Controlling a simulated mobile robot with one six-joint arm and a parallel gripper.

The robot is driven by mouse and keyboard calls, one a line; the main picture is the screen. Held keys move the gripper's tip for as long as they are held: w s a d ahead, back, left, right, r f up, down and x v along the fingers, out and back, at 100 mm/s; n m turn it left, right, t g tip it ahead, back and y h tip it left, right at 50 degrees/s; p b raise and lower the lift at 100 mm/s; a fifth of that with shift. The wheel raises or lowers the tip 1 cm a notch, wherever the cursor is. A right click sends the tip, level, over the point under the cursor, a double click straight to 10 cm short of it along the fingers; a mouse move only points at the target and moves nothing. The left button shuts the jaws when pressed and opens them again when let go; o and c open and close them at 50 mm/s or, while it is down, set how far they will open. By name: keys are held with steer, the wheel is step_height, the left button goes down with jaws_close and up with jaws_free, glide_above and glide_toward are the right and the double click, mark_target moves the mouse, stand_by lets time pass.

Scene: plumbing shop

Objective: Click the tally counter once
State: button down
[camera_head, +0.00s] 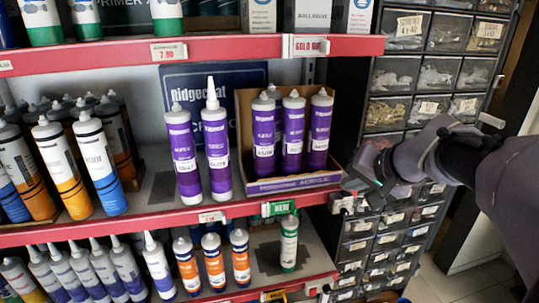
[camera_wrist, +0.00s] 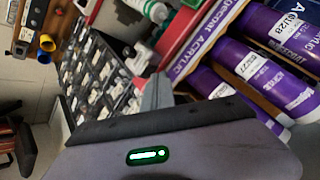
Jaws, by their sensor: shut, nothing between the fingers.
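I cannot make out a tally counter for certain in either view. My gripper (camera_head: 352,184) is at the right end of the middle shelf, just right of the open carton of purple tubes, in front of the drawer cabinet. Its fingers are shut with nothing held. In the wrist view the grey fingertips (camera_wrist: 155,94) point toward the shelf end. A small pale object (camera_head: 340,203) shows just below my gripper by the shelf end. It is too small to identify, and my gripper hides part of that area.
Purple tubes (camera_head: 264,130) stand in an open carton (camera_head: 290,184) on the middle shelf (camera_head: 130,230). A white-green tube (camera_head: 289,243) stands on the shelf below. A dark drawer cabinet (camera_head: 385,235) fills the right side. Floor (camera_head: 450,284) is clear at lower right.

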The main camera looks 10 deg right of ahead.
mark_target(349, 196)
steer(key=shift+f+b, duration=0.5)
steer(key=shift+b, duration=0.05)
stand_by(0.4)
steer(key=shift+r, duration=0.1)
steer(key=shift+r+p, duration=0.65)
steer(key=shift+r, duration=0.3)
step_height(349, 196, up, 6)
steer(key=p, duration=0.3)
steer(key=shift+p, duration=0.4)
